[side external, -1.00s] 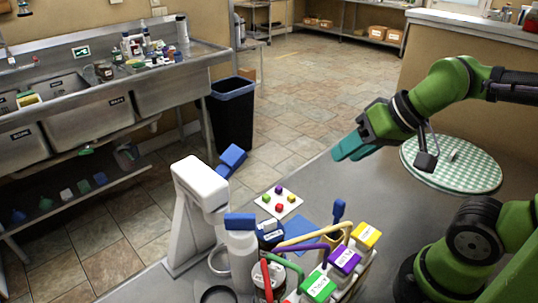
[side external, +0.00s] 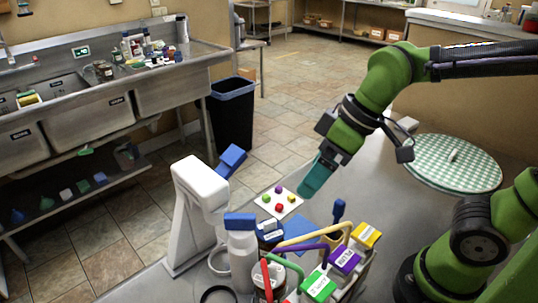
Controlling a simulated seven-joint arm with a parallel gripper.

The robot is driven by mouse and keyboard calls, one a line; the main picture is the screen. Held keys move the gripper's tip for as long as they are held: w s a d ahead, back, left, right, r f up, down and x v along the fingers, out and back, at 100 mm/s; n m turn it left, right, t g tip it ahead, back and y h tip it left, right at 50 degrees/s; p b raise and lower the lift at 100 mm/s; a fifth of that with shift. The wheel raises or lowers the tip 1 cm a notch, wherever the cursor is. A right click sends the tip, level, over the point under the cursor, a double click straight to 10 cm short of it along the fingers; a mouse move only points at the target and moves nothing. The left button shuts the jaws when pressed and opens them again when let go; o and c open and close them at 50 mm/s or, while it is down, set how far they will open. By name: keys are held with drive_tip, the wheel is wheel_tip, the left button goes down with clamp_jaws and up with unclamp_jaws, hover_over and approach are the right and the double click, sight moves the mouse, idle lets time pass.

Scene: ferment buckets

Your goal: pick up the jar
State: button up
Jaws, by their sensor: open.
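A small jar-like container (side external: 262,284) with a pale label stands at the front of the grey table, partly hidden by a red handle in front of it. I cannot tell for certain that it is the task's jar. A white bottle with a blue lid (side external: 241,262) stands just left of it. My gripper (side external: 312,190) has teal fingers and points down and left above the table, behind and to the right of these containers. It is open, with nothing seen between the fingers, and is apart from the containers.
Bottles with green, purple and yellow caps (side external: 344,261) crowd the front, with coloured curved handles over them. A white stand (side external: 193,215) rises at left. A white card with coloured pieces (side external: 278,203) lies behind. A checkered round lid (side external: 453,164) lies at right.

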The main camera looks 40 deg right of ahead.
drive_tip(key=a+n, duration=0.2)
drive_tip(key=n, duration=0.1)
drive_tip(key=n+g, duration=0.1)
drive_tip(key=n, duration=0.2)
approach(272, 229)
drive_tip(key=x, duration=0.5)
drive_tip(key=shift+d+f, duration=0.2)
drive_tip(key=shift+f, duration=0.3)
drive_tip(key=shift+x, duration=3)
drive_tip(key=shift+w+a, duration=0.1)
drive_tip(key=shift+r, duration=0.1)
clamp_jaws()
drive_tip(key=shift+r, duration=0.1)
